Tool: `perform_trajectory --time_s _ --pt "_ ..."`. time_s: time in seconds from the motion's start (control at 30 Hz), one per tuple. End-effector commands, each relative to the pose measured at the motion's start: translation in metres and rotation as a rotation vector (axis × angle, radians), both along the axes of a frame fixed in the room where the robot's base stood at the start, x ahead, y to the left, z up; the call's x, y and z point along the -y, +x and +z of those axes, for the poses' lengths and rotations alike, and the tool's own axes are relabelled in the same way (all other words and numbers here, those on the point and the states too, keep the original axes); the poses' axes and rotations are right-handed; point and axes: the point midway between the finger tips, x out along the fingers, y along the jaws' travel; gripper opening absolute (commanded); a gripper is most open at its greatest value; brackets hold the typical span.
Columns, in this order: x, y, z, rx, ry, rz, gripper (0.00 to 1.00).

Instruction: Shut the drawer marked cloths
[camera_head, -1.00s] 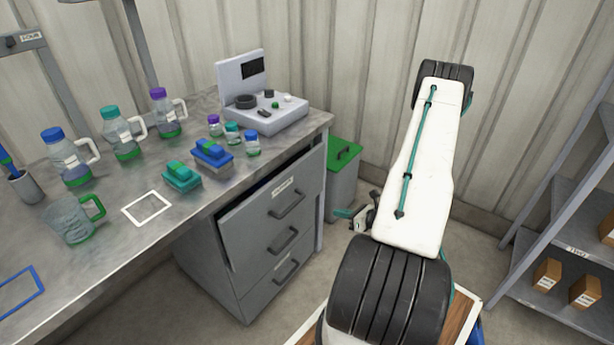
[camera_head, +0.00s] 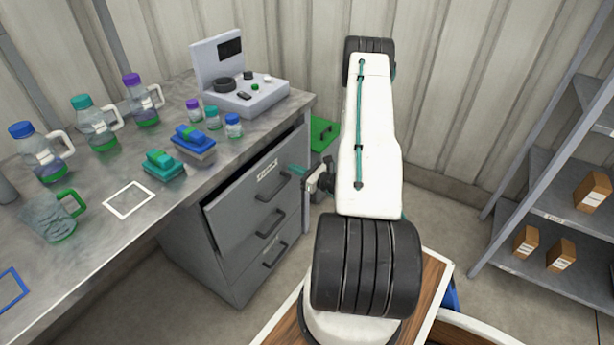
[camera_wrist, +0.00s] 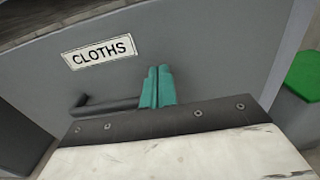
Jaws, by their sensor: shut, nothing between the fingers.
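The drawer marked cloths (camera_head: 245,201) is the top one of the grey drawer unit under the bench, and it stands partly pulled out. Its label (camera_wrist: 99,52) reads CLOTHS in the wrist view, with the dark bar handle (camera_wrist: 98,108) below it. My gripper (camera_head: 298,170) is at the right part of the drawer front. In the wrist view its teal fingers (camera_wrist: 158,86) are together and empty, in front of the drawer face beside the handle's right end. I cannot tell whether the fingertips touch the face.
Two lower drawers (camera_head: 262,232) look closed. The bench (camera_head: 90,225) carries jugs, sponges, small jars and a grey device (camera_head: 240,92). A green-lidded bin (camera_head: 322,134) stands behind my gripper. A shelf rack (camera_head: 540,205) with boxes is at the right.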

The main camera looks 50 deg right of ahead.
Motion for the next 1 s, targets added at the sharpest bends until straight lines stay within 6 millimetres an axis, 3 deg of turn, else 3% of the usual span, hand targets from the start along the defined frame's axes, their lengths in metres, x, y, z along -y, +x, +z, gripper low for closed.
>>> perform_trajectory --time_s 0.2,0.67,1.0 --pt "-0.003 0.023 0.000 -0.001 0.000 0.003 0.00" --pt "-0.004 0.029 0.000 -0.001 0.000 0.003 0.00" --pt "-0.008 0.073 0.000 -0.001 0.000 0.004 0.00"
